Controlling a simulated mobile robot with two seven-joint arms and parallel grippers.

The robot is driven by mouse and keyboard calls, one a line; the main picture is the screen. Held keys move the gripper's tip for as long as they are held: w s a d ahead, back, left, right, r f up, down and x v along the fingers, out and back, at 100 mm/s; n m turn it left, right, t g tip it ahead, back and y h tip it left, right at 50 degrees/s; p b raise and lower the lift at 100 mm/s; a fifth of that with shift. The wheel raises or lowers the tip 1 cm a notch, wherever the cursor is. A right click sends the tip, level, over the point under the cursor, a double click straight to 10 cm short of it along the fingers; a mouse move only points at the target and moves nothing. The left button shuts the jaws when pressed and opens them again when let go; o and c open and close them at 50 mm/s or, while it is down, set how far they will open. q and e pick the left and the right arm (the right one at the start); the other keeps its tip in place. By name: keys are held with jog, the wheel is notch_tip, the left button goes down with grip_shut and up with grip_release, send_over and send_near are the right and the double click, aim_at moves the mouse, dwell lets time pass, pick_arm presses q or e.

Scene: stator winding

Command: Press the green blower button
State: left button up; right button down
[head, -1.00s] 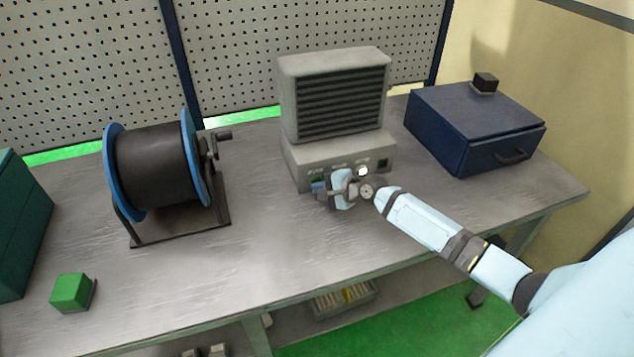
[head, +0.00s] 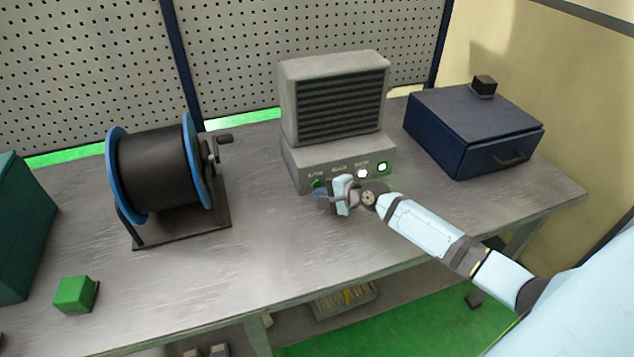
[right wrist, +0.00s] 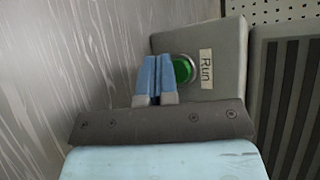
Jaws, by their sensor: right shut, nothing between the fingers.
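The grey blower unit (head: 333,100) stands at the back of the bench. The green button (head: 317,183) is at the left end of its front panel. In the right wrist view the green button (right wrist: 184,69) is round with a metal rim, beside a "Run" label (right wrist: 206,68). My right gripper (head: 320,196) is shut and empty, just in front of the panel's left end. In the right wrist view its blue fingertips (right wrist: 157,60) lie together just left of the button and cover its left edge. A gap shows in the head view. My left gripper is not in view.
A small window (head: 382,167) at the panel's right is lit green, beside a white round light or button (head: 362,173). A wire spool (head: 158,170) stands left, a dark blue box (head: 470,125) right. A green block (head: 75,294) lies front left. The bench middle is clear.

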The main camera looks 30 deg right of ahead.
jog(key=shift+s, duration=0.1)
jog(key=s+p, duration=0.1)
jog(key=s, duration=0.1)
jog(key=s+a+p, duration=0.1)
jog(key=s+p, duration=0.1)
jog(key=shift+r, duration=0.1)
jog(key=shift+s+a, duration=0.1)
jog(key=shift+s, duration=0.3)
dwell(0.8)
